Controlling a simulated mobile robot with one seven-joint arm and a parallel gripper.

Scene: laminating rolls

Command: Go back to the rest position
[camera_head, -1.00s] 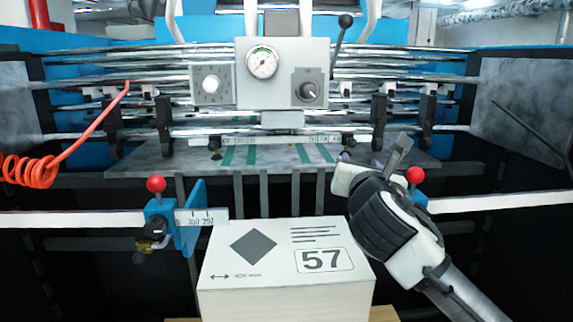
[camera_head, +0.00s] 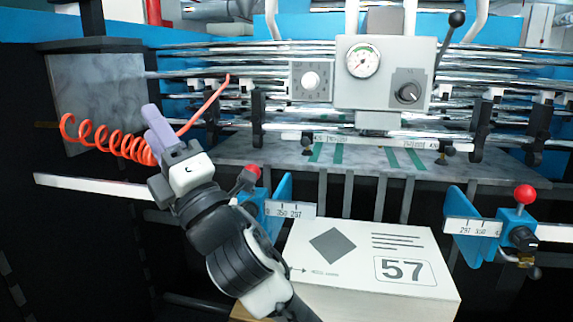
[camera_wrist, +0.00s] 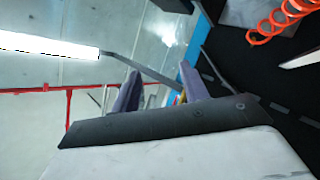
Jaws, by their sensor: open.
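My gripper (camera_head: 160,130) is raised at the left in the head view, in front of the left blue stop and pointing up and away from the stack. Its fingers also show in the wrist view (camera_wrist: 158,92), apart with nothing between them. The wrist view looks toward the ceiling and the machine's side. The white box or stack marked 57 (camera_head: 370,262) sits low in the middle of the head view, to the right of my arm. My arm hides part of the left blue stop.
The laminating machine has a gauge panel (camera_head: 385,72) and metal rollers across the back. An orange coiled hose (camera_head: 110,140) hangs behind my gripper. Blue stops with red knobs flank the stack: the left (camera_head: 283,205) and the right (camera_head: 515,228). A white rail (camera_head: 90,186) runs left.

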